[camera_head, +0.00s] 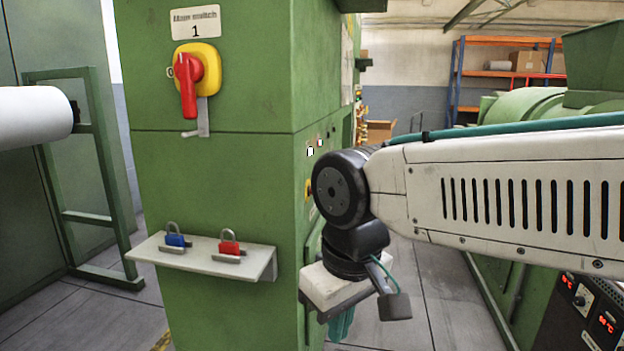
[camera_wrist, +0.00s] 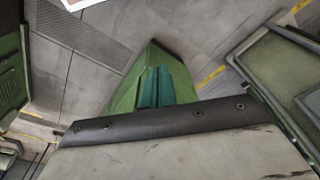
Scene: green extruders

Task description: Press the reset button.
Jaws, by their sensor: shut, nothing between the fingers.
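No button labelled reset can be read in either view. Small controls, a white one (camera_head: 310,152) among them, sit on the right-hand side face of the green cabinet (camera_head: 220,200) in the head view. My arm partly hides that face. My gripper (camera_head: 340,324) hangs below the wrist, pointing down beside the cabinet, lower than these controls. Its teal fingers are close together and empty, and also show in the wrist view (camera_wrist: 156,88). The wrist view shows no button that I can make out.
A red and yellow main switch (camera_head: 188,75) is on the cabinet's front. Below it, a shelf (camera_head: 262,266) holds a blue padlock (camera_head: 176,240) and a red padlock (camera_head: 230,248). A white roll (camera_head: 35,118) is at left. Green machinery (camera_head: 560,100) stands at right; grey floor (camera_head: 410,300) lies between.

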